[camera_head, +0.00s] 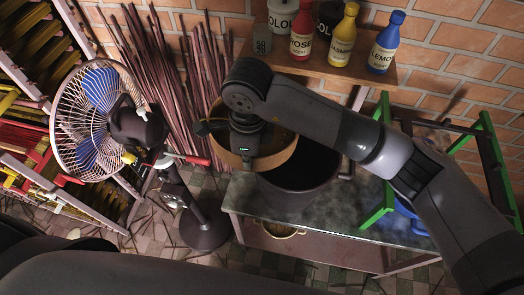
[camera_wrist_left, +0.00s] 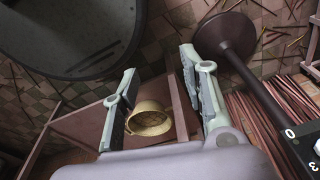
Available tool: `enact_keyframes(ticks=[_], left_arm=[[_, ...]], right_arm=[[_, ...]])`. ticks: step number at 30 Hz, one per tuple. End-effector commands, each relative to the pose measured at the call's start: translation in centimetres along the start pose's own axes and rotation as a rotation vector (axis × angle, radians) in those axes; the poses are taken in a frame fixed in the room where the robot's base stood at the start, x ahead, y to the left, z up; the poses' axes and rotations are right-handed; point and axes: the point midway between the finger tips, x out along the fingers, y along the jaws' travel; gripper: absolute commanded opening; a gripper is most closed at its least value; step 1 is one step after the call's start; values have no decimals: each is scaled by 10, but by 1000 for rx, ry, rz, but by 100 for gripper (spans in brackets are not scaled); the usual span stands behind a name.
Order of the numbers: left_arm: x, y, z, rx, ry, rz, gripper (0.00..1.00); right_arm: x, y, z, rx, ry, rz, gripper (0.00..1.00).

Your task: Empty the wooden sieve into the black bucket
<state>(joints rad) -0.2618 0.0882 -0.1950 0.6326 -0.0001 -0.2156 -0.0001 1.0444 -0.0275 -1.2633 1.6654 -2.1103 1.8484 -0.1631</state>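The wooden sieve (camera_head: 283,152), a round tan hoop, shows in the head view at the left rim of the black bucket (camera_head: 300,187), partly over its opening. The bucket stands upright on the table's left end. My right gripper (camera_head: 228,132) is at the sieve and appears shut on its rim; its fingertips are mostly hidden. The sieve's contents cannot be made out. My left gripper (camera_wrist_left: 160,100) is open and empty in the left wrist view, its fingers apart above the table's lower shelf. It is not visible in the head view.
The grey table (camera_head: 345,215) holds a green frame (camera_head: 486,150) at the right. A wall shelf (camera_head: 330,65) with several bottles is behind. A standing fan (camera_head: 100,120) is at the left. A cream pot (camera_wrist_left: 150,119) sits below the tabletop.

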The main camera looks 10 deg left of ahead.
Motion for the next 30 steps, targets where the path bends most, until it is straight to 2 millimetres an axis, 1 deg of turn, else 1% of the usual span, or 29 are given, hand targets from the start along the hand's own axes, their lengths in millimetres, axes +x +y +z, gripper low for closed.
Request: enact_keyframes(ticks=[1, 2, 5, 7, 10, 12, 14, 18, 21, 24, 26, 30], left_arm=[[-6, 1, 9, 0, -13, 2, 40], [-9, 2, 14, 0, -21, 3, 40], [-17, 7, 37, 0, -56, 9, 40], [-20, 12, 52, 1, -78, 15, 40], [-21, 17, 66, 2, -98, 21, 40], [-16, 20, 67, 2, -98, 24, 40], [-8, 21, 61, 3, -89, 25, 40], [11, 18, 34, 2, -45, 21, 40], [25, 16, 21, 2, -21, 19, 40], [38, 16, 22, 2, -21, 18, 40], [46, 17, 27, 2, -27, 18, 40], [63, 20, 47, 1, -52, 21, 40]], right_arm=[[-6, 0, -2, 4, -37, 2, 0], [-9, 0, -3, 6, -64, 1, 0], [-20, 0, -5, 11, -182, 1, 0], [-28, -1, -6, 14, -281, 0, 0], [-39, 0, -7, 16, -426, 1, 0], [-43, -1, -10, 20, -523, 0, 0], [-44, -1, -16, 22, -604, -3, 0], [-51, -1, -26, 24, -788, -3, 0], [-56, -1, -34, 27, -916, -5, 0], [-62, -2, -41, 27, -1027, -7, 0], [-61, -2, -43, 23, -1047, -9, 0], [-61, -2, -50, 23, -1112, -10, 0]])
